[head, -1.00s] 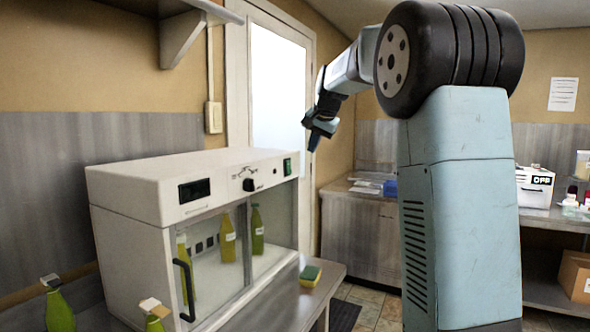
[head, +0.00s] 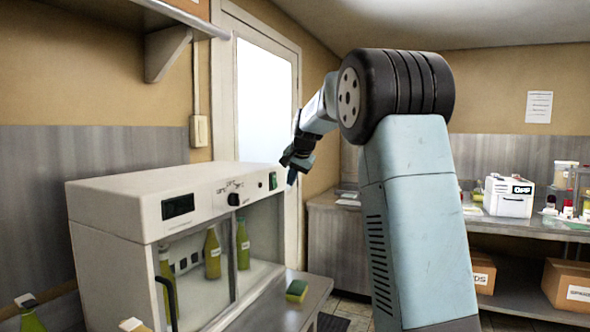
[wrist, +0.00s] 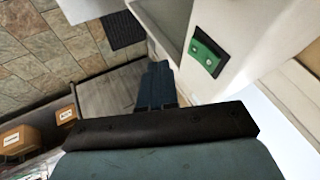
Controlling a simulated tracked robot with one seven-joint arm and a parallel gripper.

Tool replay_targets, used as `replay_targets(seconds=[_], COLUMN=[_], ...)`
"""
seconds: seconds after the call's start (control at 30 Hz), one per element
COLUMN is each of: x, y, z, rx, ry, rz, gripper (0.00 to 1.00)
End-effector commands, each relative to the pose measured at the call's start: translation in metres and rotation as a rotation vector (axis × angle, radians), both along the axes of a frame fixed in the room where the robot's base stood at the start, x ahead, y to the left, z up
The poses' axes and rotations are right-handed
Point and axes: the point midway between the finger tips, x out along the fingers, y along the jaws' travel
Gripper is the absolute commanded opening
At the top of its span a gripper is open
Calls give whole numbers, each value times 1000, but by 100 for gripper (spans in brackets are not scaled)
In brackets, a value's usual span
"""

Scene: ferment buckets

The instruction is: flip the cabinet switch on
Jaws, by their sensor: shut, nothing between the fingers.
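The cabinet (head: 150,212) is a white box with glass doors, a dark display, a black knob and a green switch (head: 272,181) at the right end of its front panel. In the wrist view the green switch (wrist: 207,50) shows close up, above and right of the fingers; whether it is on or off I cannot tell. My gripper (head: 291,176) is just to the right of the switch in the head view, apart from it as far as I can see. In the wrist view its dark fingers (wrist: 157,84) are together and empty.
Green bottles (head: 213,254) stand behind the cabinet's glass. A green and yellow sponge (head: 297,290) lies on the bench to the right of the cabinet. A black door handle (head: 168,297) sticks out in front. A dark floor mat (wrist: 122,30) lies below.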

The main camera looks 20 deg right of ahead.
Motion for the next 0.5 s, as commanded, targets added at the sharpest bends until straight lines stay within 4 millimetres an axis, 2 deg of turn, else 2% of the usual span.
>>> replay_targets(seconds=[0.1,0.23,0.5], x=[12,24,36], y=[4,18,30], z=[-16,-16,-17], rx=[0,-1,-1], ry=[2,0,0], rz=[1,3,1], gripper=[0,0,0])
